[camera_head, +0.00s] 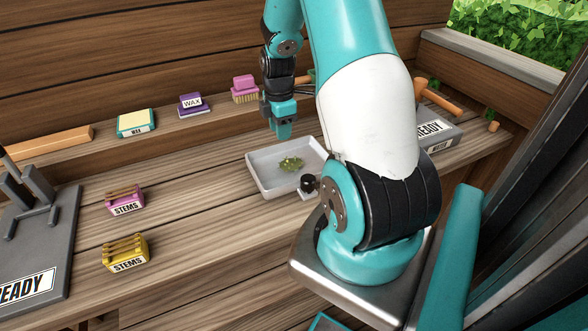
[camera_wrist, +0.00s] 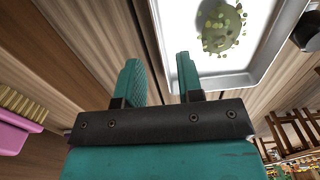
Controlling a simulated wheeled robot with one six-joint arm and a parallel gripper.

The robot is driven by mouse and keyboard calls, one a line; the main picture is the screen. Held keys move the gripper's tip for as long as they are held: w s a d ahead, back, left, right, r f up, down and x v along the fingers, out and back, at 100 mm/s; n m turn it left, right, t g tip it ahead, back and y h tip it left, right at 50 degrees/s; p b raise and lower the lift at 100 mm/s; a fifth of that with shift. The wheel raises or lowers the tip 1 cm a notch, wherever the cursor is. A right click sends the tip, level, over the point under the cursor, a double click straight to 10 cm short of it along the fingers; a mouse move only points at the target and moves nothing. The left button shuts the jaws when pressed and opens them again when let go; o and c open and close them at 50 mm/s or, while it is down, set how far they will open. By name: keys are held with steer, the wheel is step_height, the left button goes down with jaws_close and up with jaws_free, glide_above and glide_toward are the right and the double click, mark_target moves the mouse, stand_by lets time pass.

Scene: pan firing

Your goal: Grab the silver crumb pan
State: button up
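A shallow pale silver-grey pan (camera_head: 262,180) sits on the wooden bench, with a small heap of green crumbs (camera_head: 291,163) in it. A black knob on a metal piece (camera_head: 308,184) is at its front right corner; my arm partly hides that side. In the wrist view the pan (camera_wrist: 216,83) is at the upper right, with the crumbs (camera_wrist: 222,27) in it and the dark knob (camera_wrist: 306,32) at the right edge. My gripper (camera_head: 283,131) is above the pan's back left edge.
Behind, a pink brush (camera_head: 245,90), a purple wax box (camera_head: 193,105) and a yellow-topped box (camera_head: 136,124) line the ledge. Stems boxes in pink (camera_head: 124,200) and yellow (camera_head: 125,252) stand left. Grey READY stands (camera_head: 50,235) (camera_head: 440,133) are at both sides.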

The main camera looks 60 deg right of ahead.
mark_target(294, 166)
steer(key=shift+w+a+f+p, duration=0.1)
steer(key=shift+f+p, duration=0.2)
steer(key=shift+f, duration=1.1)
steer(key=shift+w+a+f+p, duration=0.1)
steer(key=shift+f+p, duration=0.15)
steer(key=shift+f, duration=1.1)
jaws_close()
